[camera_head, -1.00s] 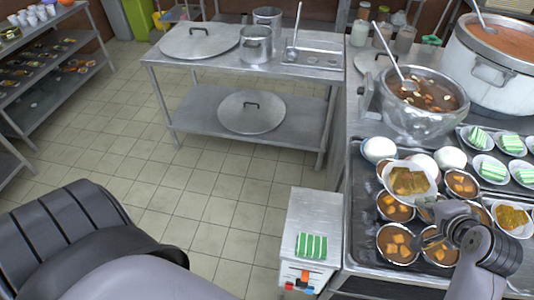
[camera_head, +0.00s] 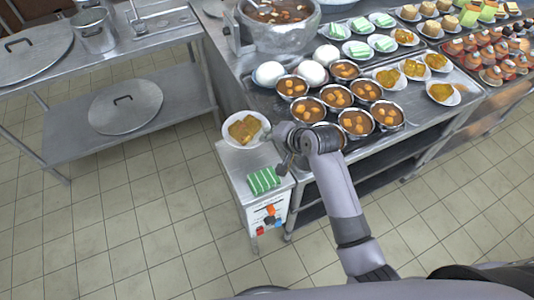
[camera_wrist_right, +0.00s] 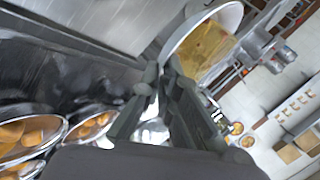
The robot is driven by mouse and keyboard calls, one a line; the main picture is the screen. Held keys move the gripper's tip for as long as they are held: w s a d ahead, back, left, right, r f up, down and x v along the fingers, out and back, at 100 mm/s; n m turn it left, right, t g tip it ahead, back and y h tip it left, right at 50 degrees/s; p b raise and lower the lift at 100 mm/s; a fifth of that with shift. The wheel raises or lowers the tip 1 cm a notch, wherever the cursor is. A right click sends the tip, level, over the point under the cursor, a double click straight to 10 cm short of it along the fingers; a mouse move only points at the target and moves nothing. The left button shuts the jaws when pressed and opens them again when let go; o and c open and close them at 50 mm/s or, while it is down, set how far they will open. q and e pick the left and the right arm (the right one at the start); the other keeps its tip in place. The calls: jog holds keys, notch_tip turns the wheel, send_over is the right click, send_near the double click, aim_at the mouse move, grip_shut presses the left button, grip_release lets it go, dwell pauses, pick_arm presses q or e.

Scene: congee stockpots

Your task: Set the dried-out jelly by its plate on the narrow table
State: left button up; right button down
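In the head view, a white plate (camera_head: 230,138) with amber-brown jelly (camera_head: 246,129) is over the back end of the narrow table (camera_head: 236,172). My right gripper (camera_head: 271,134) is at the plate's right rim. In the wrist view, the plate (camera_wrist_right: 230,16) with its jelly (camera_wrist_right: 203,48) appears tilted, and its rim lies between the fingertips (camera_wrist_right: 163,72), which look shut on it. Whether the plate touches the table I cannot tell. A green-and-white striped piece (camera_head: 263,180) lies on the table's front part, without a plate. My left gripper is out of view.
Right of the narrow table, a steel counter tray (camera_head: 270,101) holds several bowls (camera_head: 356,122), white round items (camera_head: 270,73) and plated jellies (camera_head: 443,93). A large pot (camera_head: 280,30) stands behind. A steel table with a lower shelf (camera_head: 180,105) is at left. Floor is free in front.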

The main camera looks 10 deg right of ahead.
notch_tip(320, 180, down, 9)
jog(key=shift+a+f, duration=0.1)
dwell(0.3)
jog(key=shift+f, duration=0.15)
jog(key=c, duration=1.8)
grip_release()
jog(key=v, duration=1.2)
